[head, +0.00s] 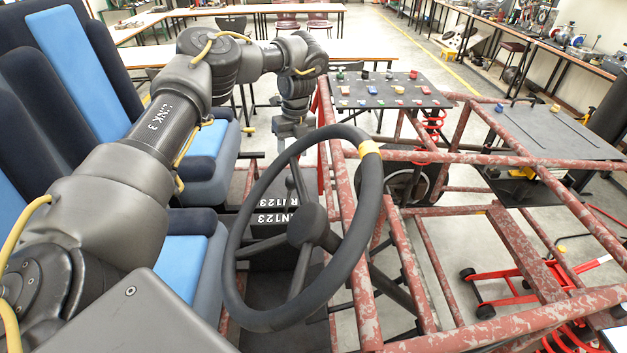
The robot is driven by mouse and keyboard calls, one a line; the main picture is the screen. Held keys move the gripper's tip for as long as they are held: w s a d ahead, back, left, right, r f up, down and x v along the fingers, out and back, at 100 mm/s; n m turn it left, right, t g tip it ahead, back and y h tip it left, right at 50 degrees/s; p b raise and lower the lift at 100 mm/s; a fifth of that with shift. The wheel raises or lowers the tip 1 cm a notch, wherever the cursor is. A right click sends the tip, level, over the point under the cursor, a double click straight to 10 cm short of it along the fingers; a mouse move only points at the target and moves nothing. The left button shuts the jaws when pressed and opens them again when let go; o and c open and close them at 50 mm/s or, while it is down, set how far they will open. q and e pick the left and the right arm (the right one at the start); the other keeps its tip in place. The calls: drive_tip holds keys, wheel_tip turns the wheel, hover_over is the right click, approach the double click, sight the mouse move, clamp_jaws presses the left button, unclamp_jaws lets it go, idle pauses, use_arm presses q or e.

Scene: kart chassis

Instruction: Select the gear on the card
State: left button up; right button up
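A dark panel (262,240) with white lettering shows through the steering wheel (372,200). I can make out "N123" on one row and "123" on another; the wheel hub and spokes hide part of it. No separate card with a gear on it can be made out. A thin dark rod stands behind the upper spoke, but I cannot tell whether it is a gear lever. My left gripper (292,130) points down just beyond the upper left of the wheel rim. Its fingers are small and partly hidden, so their opening is unclear. My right gripper is out of view.
A red, worn tubular chassis (396,265) fills the right side. Blue and black seats (190,255) stand at left. A dark board (385,92) with small coloured pieces lies beyond the wheel. A red jack (510,283) is on the floor at right.

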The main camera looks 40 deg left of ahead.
sight(292, 177)
use_arm(q)
drive_tip(key=shift+o, duration=0.2)
drive_tip(key=shift+f, duration=0.15)
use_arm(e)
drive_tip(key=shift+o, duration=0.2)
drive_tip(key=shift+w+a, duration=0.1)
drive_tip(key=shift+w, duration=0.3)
use_arm(q)
drive_tip(key=shift+a+f, duration=0.1)
drive_tip(key=shift+f, duration=0.2)
drive_tip(key=f, duration=0.9)
drive_tip(key=shift+s+a, duration=0.15)
drive_tip(key=shift+s, duration=0.25)
drive_tip(key=shift+f, duration=0.45)
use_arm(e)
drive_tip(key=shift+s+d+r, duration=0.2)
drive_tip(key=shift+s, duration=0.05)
